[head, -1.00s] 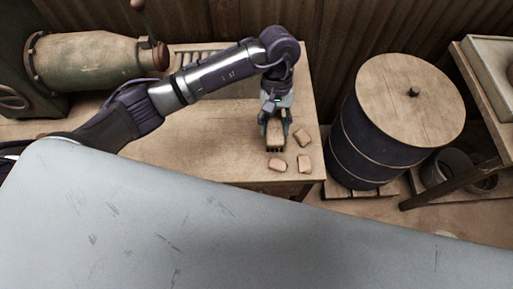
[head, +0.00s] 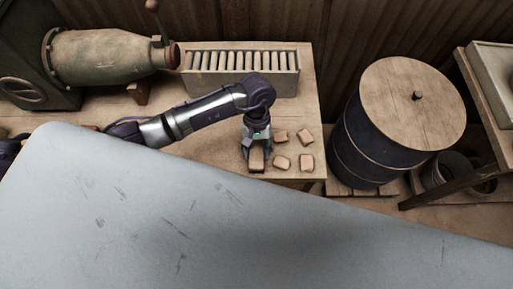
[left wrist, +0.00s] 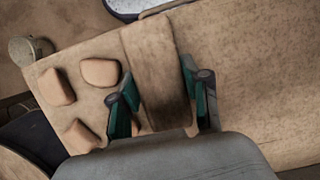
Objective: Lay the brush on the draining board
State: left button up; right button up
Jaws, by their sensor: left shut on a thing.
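My left gripper (head: 257,153) is shut on the brush (head: 257,161), a brown wooden block, above the front edge of the wooden table (head: 210,120). In the left wrist view the brush (left wrist: 155,65) lies between the two green-padded fingers (left wrist: 162,105). Its bristles are hidden in both current views. A slatted board in a grey frame (head: 243,85), which looks like the draining board, stands at the back of the table, behind my left arm and apart from the brush. My right gripper is not in view.
Several small tan clay pieces (head: 306,161) lie just right of the brush. A green metal press barrel (head: 105,58) is at the back left. A dark drum with a wooden lid (head: 410,100) stands right of the table. A large grey surface (head: 230,220) fills the foreground.

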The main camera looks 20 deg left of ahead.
pick_arm(q)
jog(key=shift+f+b, duration=0.2)
jog(key=shift+b, duration=0.1)
jog(key=o, duration=1.2)
jog(key=shift+r, duration=0.1)
jog(key=shift+r, duration=0.1)
